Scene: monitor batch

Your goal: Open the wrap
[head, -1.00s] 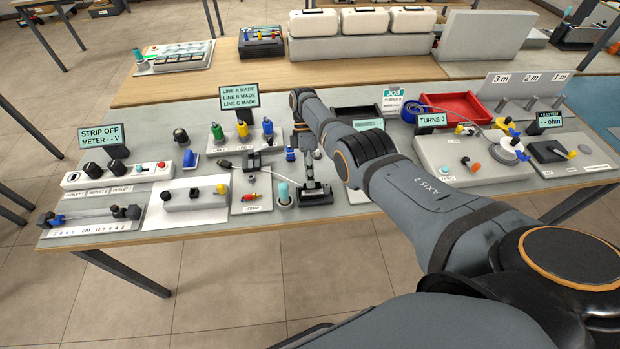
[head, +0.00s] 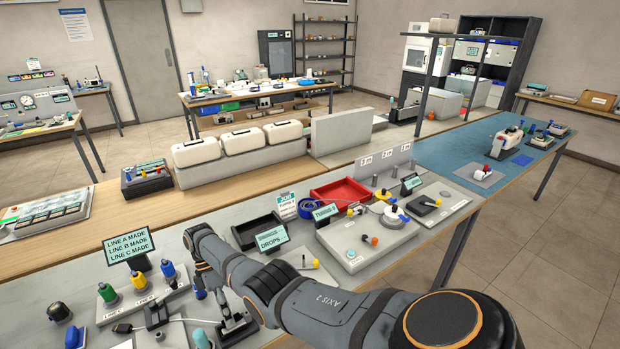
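I cannot tell for certain which thing is the wrap. A blue coil (head: 307,207) lies beside the red tray, behind the "TURNS" sign (head: 325,212). My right arm comes in from the lower right and reaches over the bench's left part. My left gripper is out of view.
Green, yellow and blue bottles (head: 139,283) stand left of the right gripper. A red tray (head: 342,192), a black tray (head: 257,232) and the "DROPS" sign (head: 271,240) lie beyond my arm. White cases (head: 240,140) line the back.

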